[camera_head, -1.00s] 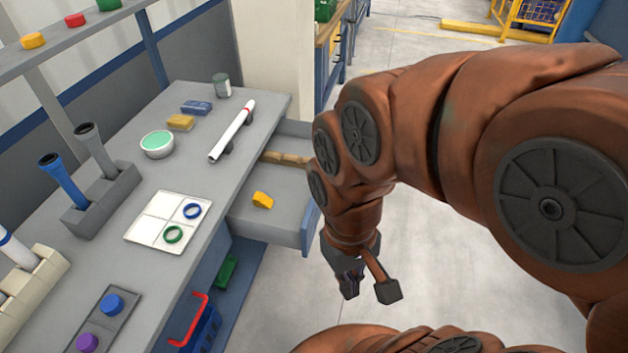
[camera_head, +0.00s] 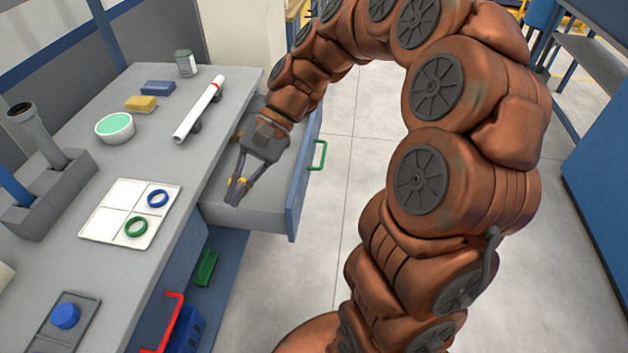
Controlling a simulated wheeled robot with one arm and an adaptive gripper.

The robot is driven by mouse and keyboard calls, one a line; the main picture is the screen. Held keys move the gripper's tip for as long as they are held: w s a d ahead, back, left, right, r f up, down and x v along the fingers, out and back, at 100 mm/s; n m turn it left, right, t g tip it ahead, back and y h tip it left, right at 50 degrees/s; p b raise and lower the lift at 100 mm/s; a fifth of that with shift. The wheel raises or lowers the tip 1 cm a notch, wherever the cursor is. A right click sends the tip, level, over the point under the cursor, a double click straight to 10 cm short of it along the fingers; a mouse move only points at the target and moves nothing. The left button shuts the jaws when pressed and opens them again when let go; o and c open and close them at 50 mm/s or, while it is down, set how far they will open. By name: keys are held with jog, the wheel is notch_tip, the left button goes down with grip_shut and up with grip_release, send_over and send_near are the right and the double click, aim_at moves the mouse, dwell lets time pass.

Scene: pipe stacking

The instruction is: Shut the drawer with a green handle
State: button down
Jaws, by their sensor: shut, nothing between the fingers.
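The grey drawer (camera_head: 265,218) stands pulled out from the bench, at the middle of the head view. Its green handle (camera_head: 319,156) is on the outer side of its blue front. My gripper (camera_head: 236,190) is shut and points down over the inside of the open drawer, behind the drawer front and apart from the handle. Small yellow patches show at the fingertips; they may be a yellow piece lying in the drawer behind them. My wrist and arm hide the far part of the drawer.
The benchtop left of the drawer holds a white tube (camera_head: 200,108), a bowl (camera_head: 115,127), a tray with two rings (camera_head: 108,237) and a grey can (camera_head: 185,63). A red-handled blue basket (camera_head: 186,330) stands below. The floor (camera_head: 335,220) right of the drawer is clear.

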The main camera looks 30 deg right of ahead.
jog(key=w+d+f+m+t+y+b, duration=0.65)
jog(key=w+d+f+m+b, duration=0.25)
jog(key=w+d+f, duration=0.55)
jog(key=m+t+h+b, duration=0.3)
jog(key=m+t+b, duration=0.4)
jog(key=m+t, duration=0.25)
send_near(306, 171)
jog(key=shift+m+g, duration=0.25)
jog(key=shift+g, duration=0.25)
jog(key=x, duration=0.2)
jog(key=r+x, duration=0.1)
jog(key=x, duration=0.4)
jog(key=shift+a+r, duration=0.15)
jog(key=shift+a, duration=0.1)
